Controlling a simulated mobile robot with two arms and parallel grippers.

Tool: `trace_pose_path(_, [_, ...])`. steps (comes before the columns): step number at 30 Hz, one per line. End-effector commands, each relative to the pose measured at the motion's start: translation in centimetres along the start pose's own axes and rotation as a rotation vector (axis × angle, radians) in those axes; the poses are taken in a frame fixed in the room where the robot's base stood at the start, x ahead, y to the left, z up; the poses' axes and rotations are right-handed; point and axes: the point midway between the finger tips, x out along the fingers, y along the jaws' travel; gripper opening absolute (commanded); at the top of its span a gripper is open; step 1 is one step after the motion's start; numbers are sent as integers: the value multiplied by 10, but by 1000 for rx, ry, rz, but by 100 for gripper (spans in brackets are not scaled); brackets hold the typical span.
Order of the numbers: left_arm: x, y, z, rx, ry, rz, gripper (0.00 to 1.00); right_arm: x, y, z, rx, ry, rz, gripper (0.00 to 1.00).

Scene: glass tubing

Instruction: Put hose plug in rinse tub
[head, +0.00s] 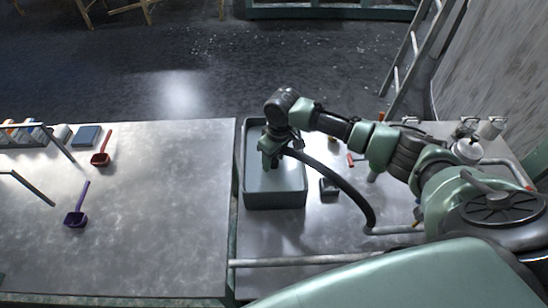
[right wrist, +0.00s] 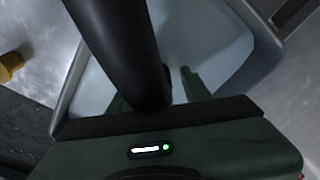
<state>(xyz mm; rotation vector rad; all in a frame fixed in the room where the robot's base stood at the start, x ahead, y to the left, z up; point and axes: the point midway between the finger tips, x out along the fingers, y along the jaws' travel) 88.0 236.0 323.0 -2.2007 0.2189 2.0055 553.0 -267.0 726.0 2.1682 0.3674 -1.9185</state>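The rinse tub (head: 247,175) is a grey rectangular basin, left of centre on the right-hand worktop. Its pale inside and rim (right wrist: 262,28) fill much of the right wrist view. My right gripper (head: 269,160) is over the tub, pointing down. A thick black hose (head: 335,180) runs from it over the tub's right wall to the worktop. In the right wrist view the hose (right wrist: 120,45) comes down to the gripper. The gripper appears shut on the hose plug at its end; the plug itself is hidden. My left gripper is not in view.
A small dark block (head: 329,190) sits just right of the tub. A metal pipe (head: 310,260) runs along the front edge. A red scoop (head: 101,158), a purple scoop (head: 76,218) and a blue box (head: 87,136) lie on the left table, whose middle is clear.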

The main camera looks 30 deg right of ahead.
Motion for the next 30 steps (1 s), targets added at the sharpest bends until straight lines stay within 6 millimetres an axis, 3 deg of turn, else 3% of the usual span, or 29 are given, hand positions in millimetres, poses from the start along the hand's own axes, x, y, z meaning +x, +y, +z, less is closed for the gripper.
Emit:
trace_pose_path(11, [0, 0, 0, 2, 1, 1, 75, -8, 1, -1, 0, 1, 1, 48])
trace_pose_path(24, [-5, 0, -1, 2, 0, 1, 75, -94, 1, -2, 0, 4, 2, 48])
trace_pose_path(30, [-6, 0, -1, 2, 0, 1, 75, -118, 1, -1, 0, 1, 0, 48])
